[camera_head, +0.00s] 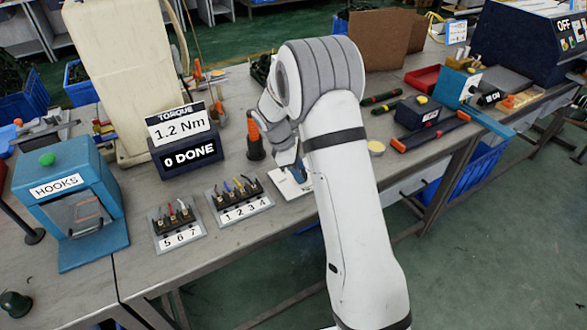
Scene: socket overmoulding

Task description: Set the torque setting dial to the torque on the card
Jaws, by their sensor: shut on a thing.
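The torque card (181,124) stands at the left-centre of the bench and reads "1.2 Nm" under the heading "TORQUE". It sits on a dark box (187,155) marked "0 DONE". My gripper (299,171) points down at a small white plate (288,187) at the middle of the bench. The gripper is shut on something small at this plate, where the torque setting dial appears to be. The arm and fingers hide the dial, its pointer and most of its scale, so its setting cannot be read.
An orange-handled tool (254,137) stands upright close left of my gripper. Terminal blocks labelled "1 2 3 4" (239,204) and "5 6 7" (176,226) lie in front. A blue "HOOKS" box (72,187) stands left.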

